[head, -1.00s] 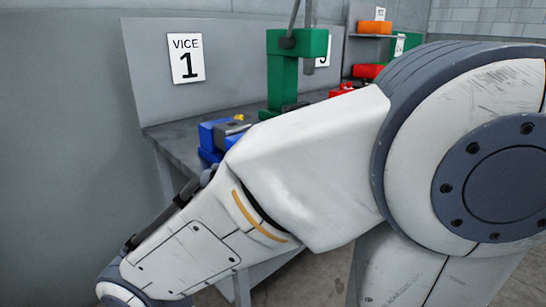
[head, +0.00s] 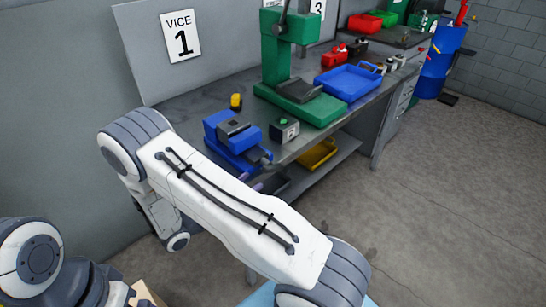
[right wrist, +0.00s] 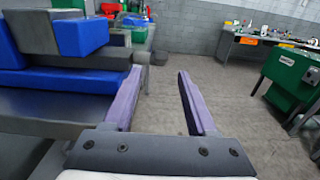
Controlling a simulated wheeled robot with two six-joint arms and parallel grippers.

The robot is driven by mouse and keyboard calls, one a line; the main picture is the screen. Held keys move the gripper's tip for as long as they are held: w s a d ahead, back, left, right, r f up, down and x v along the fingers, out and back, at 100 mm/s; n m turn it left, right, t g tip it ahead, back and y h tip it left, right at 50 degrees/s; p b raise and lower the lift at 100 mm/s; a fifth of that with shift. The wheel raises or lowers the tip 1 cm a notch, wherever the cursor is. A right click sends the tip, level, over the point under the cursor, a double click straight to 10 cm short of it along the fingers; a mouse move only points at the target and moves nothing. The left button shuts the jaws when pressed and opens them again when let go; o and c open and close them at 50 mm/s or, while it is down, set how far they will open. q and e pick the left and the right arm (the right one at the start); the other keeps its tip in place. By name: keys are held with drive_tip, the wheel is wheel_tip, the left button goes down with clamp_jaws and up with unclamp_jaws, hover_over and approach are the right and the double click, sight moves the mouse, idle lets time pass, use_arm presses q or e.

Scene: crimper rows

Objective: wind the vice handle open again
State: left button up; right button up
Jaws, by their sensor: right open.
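The blue vice (head: 225,145) with grey jaws stands at the near left end of the bench, under the sign marked VICE 1. In the right wrist view the blue vice (right wrist: 85,38) fills the upper left. I cannot make out its handle clearly in either view. My right gripper (right wrist: 158,76) is open, with two purple fingers apart and nothing between them. Its left finger is close to the vice's front side. In the head view only bits of purple finger (head: 258,187) show, just below the vice's front end; my right arm hides the rest.
A grey box with a green button (head: 284,130) stands right of the vice. A green press (head: 276,50) and a blue tray (head: 348,82) are farther along the bench (head: 205,97). A yellow bin (head: 318,154) sits on the lower shelf. The floor (head: 440,190) to the right is clear.

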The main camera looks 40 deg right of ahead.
sight(273, 166)
drive_tip(key=d, duration=0.3)
drive_tip(key=d+p, duration=0.1)
drive_tip(key=d, duration=0.1)
drive_tip(key=d+p, duration=0.1)
drive_tip(key=d, duration=0.2)
drive_tip(key=shift+w+d, duration=0.25)
drive_tip(key=shift+d, duration=0.05)
drive_tip(key=shift+w+d+p, duration=0.15)
drive_tip(key=shift+d+p, duration=0.15)
drive_tip(key=shift+d, duration=0.4)
clamp_jaws()
drive_tip(key=shift+f+h+b, duration=0.3)
drive_tip(key=shift+h+b, duration=0.3)
drive_tip(key=shift+b, duration=0.55)
drive_tip(key=shift+r, duration=0.25)
